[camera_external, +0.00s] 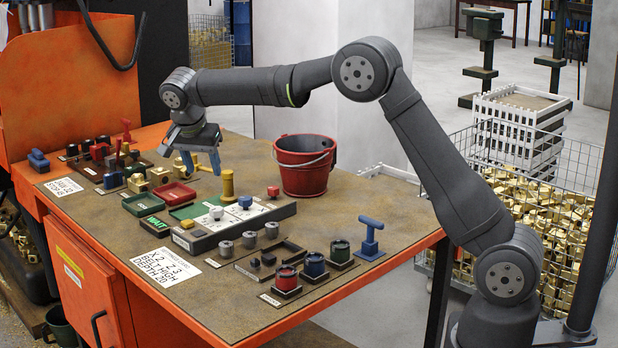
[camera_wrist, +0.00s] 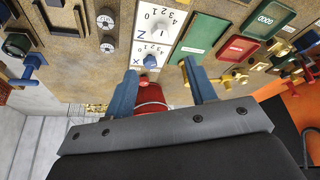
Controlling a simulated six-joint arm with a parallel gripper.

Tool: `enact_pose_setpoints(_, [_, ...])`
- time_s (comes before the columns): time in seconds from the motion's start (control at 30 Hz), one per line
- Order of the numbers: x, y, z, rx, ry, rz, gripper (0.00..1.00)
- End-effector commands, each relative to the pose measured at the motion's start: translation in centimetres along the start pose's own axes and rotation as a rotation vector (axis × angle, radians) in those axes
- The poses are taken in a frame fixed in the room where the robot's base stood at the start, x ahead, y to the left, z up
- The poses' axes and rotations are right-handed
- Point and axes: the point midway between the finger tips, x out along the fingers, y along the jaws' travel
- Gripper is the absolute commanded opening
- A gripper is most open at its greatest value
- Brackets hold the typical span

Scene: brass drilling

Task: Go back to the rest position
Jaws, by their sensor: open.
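My gripper (camera_external: 204,162) is open and empty, with blue fingers pointing down above the back part of the workbench (camera_external: 330,219). In the wrist view, my gripper (camera_wrist: 160,88) shows its two blue fingers spread apart with nothing held between them. The arm reaches in from the right and bends at a raised elbow. The fingers hang near the red and green trays, clear of the red bucket (camera_external: 304,165) to their right.
A control panel with dials (camera_external: 230,217), a brass peg (camera_external: 228,186), a red tray (camera_external: 172,194) and a blue T-handle (camera_external: 370,238) stand on the bench. Several small fixtures fill its left side. A wire basket of brass parts (camera_external: 535,215) stands right of the bench.

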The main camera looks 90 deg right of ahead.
Motion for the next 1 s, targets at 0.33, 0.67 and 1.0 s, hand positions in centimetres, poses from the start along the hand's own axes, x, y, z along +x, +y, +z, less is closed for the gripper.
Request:
enact_pose_setpoints(0.33, [7.2, 0.0, -0.1, 0.000, 0.000, 0.002, 0.51])
enact_pose_setpoints(0.67, [13.8, 0.1, -0.1, 0.000, 0.000, 0.002, 0.51])
enact_pose_setpoints(1.0, [13.3, 0.3, -0.1, -0.279, 0.000, -0.118, 0.51])
